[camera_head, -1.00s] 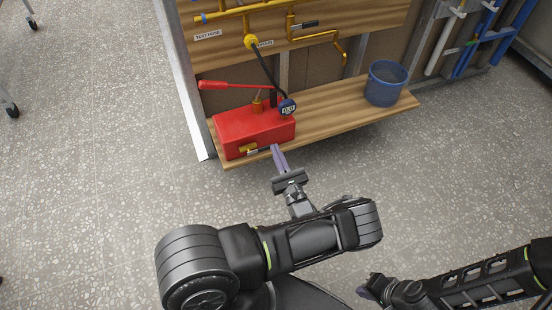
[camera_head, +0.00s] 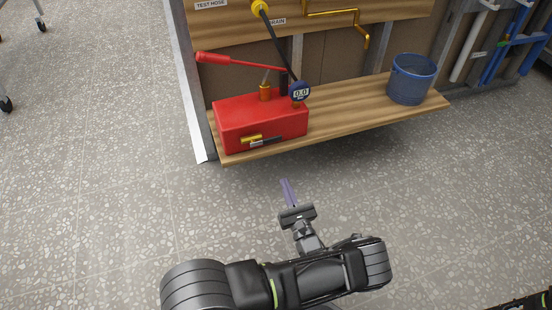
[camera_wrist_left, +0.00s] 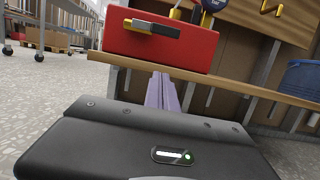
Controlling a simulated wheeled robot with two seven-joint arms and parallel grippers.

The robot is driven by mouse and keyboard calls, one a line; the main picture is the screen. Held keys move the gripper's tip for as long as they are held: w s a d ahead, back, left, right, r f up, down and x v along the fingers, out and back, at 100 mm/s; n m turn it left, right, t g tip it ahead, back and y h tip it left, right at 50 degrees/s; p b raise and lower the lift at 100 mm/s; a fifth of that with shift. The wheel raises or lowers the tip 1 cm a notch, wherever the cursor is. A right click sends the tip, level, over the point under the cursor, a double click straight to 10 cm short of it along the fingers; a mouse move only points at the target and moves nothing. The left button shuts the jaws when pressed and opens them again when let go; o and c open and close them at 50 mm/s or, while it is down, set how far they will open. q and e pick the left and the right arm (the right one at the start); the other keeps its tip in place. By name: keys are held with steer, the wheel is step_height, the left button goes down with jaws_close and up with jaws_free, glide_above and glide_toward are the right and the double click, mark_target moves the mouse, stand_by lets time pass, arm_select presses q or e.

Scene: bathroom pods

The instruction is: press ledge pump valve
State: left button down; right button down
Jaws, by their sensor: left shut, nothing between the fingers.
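The red test pump (camera_head: 262,122) stands on the left end of the wooden ledge (camera_head: 360,112). Its long red handle (camera_head: 213,57) sticks out to the left above the body. The valve (camera_head: 262,141), a brass fitting with a dark and silver lever, sits low on its front face; it also shows in the left wrist view (camera_wrist_left: 152,28). A round blue gauge (camera_head: 300,92) reads 0.0. My left gripper (camera_head: 287,184) is shut and empty, in front of and below the ledge, apart from the pump. In the left wrist view its purple fingers (camera_wrist_left: 162,80) point toward the ledge edge below the pump.
A blue bucket (camera_head: 411,82) stands on the right part of the ledge. A black hose (camera_head: 277,40) runs from the yellow fitting (camera_head: 259,7) down to the pump. A metal post (camera_head: 199,110) stands at the ledge's left end. The speckled floor before the ledge is clear.

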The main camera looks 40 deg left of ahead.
mark_target(266, 142)
arm_select(q)
steer(key=shift+a, duration=0.1)
steer(key=w+a+r+b, duration=0.3)
steer(key=w+a+r, duration=0.2)
steer(key=a+r, duration=0.1)
steer(key=shift+w+a+r, duration=0.25)
steer(key=shift+a, duration=0.65)
